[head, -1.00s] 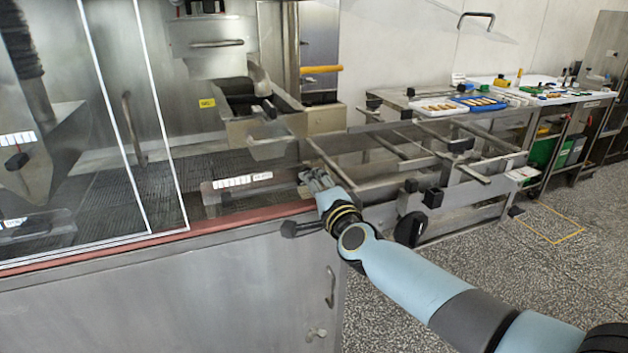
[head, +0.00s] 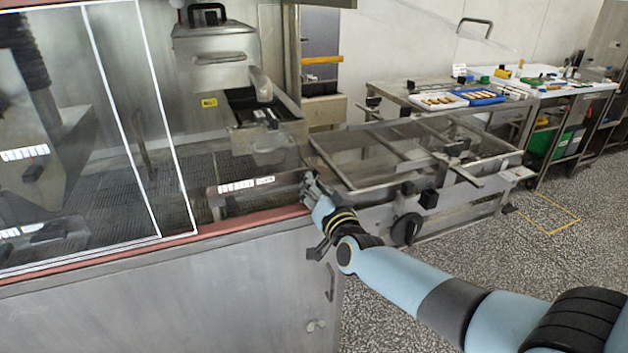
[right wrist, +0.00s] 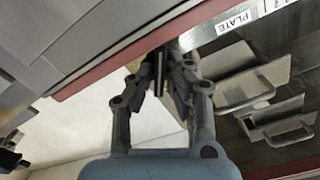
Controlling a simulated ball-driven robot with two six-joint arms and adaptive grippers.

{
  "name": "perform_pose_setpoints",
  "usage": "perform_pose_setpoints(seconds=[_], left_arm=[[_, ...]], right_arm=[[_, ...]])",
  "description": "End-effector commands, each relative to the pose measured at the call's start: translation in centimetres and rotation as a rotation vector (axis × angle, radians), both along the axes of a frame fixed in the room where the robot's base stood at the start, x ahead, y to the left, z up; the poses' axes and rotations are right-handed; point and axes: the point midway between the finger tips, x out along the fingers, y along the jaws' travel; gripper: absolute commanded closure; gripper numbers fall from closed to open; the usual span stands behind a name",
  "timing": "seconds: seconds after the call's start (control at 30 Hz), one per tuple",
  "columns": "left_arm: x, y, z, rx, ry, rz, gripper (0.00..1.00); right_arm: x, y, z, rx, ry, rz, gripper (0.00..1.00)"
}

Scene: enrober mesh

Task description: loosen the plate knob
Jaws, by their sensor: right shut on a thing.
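The plate knob (head: 313,173) is a small dark piece at the right end of the labelled plate strip (head: 245,186), above the red-edged rim of the machine. My right gripper (head: 308,188) reaches it from the front right and is shut on it. In the right wrist view, the fingers of my right gripper (right wrist: 160,78) close around a narrow dark piece just below the red edge. The fingers hide most of the knob. A white label reading PLATE (right wrist: 236,22) is beside it. My left gripper is not in view.
A glass guard (head: 90,130) covers the machine's left side. A steel frame with rails (head: 350,185) and a black handwheel (head: 406,229) stand close to the right of my gripper. A bench with white and blue trays (head: 472,97) is farther back.

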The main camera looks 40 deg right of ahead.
Motion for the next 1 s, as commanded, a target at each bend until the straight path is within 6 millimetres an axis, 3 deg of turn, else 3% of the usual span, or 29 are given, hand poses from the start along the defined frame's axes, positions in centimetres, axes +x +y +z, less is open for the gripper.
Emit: perform_pose_setpoints(seconds=[0.5, 1.0], left_arm=[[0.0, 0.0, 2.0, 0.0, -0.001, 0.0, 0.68], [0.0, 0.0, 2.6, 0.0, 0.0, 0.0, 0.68]], right_arm=[[-0.1, 0.0, -0.1, -0.336, 0.085, 0.001, 1.0], [-0.1, 0.0, -0.1, -0.481, 0.118, 0.001, 1.0]])
